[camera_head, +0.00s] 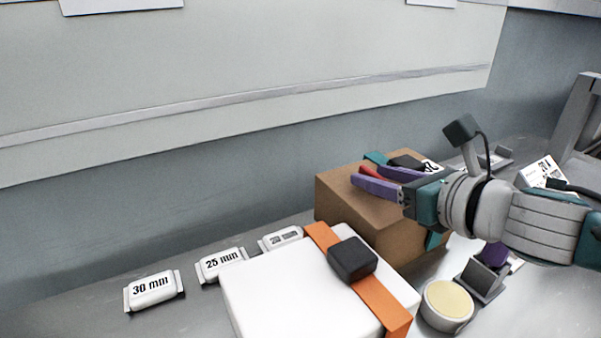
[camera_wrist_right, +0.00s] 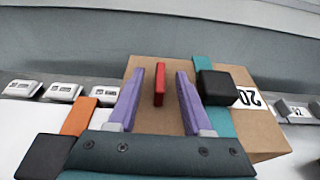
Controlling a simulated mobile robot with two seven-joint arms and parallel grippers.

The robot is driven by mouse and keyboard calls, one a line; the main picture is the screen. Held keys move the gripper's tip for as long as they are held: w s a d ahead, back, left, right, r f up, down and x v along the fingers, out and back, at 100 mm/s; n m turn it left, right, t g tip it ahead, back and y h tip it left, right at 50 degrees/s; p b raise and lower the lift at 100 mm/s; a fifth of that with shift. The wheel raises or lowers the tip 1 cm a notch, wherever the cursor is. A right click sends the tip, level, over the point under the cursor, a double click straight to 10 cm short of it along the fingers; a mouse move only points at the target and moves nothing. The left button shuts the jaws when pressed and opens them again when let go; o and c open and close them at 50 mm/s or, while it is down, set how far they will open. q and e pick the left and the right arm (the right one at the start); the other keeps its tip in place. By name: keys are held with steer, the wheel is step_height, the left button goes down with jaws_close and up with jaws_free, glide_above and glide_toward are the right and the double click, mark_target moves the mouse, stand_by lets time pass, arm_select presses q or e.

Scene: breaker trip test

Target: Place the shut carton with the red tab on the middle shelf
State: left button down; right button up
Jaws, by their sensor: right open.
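The brown carton (camera_head: 340,203) sits shut on the grey bench, with a teal strap and a black block on top. Its upright red tab (camera_wrist_right: 159,84) shows in the right wrist view. My right gripper (camera_head: 369,178) is over the carton's top, open, with one purple finger on each side of the tab and a gap on both sides. The carton also shows in the right wrist view (camera_wrist_right: 250,130), with a label reading 20. My arm hides part of its right side in the head view. I cannot make out a middle shelf. My left gripper is not in view.
A white box (camera_head: 270,300) with an orange strap and black block stands front left of the carton. Size blocks marked 30 mm (camera_head: 152,290) and 25 mm (camera_head: 221,264) line the bench. A round yellow-topped pot (camera_head: 447,304) is at front right. A grey frame (camera_head: 577,112) stands far right.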

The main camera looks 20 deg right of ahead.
steer(key=shift+x, duration=0.8)
jaws_close()
steer(key=shift+r, duration=0.15)
stand_by(0.7)
